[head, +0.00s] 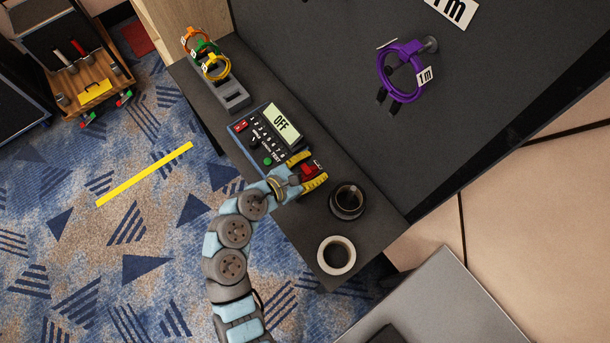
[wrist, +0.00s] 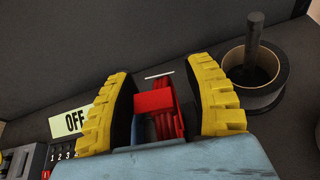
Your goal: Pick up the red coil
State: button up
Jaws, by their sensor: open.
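A red ribbed thing (head: 312,167), which looks like the red coil, is on the dark counter between the fingers of my gripper (head: 307,169). In the wrist view the red thing (wrist: 157,103) stands between the two yellow ridged fingertips of my gripper (wrist: 165,100). The fingers are apart, one on each side, with a gap visible at least on the left. Its lower part is hidden behind my gripper's blue body, so its full shape does not show.
A control panel (head: 281,123) reading OFF is left of my gripper. A black spool with a post (head: 347,213) and a white-rimmed cup-like ring (head: 324,257) stand right. Orange (head: 189,38), green (head: 197,50) and yellow (head: 223,74) coils sit on a rack. A purple coil (head: 384,68) hangs on the wall.

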jog(key=shift+w+d+f, duration=0.1)
jog(key=shift+w+d, duration=0.1)
grip_shut()
dwell(0.3)
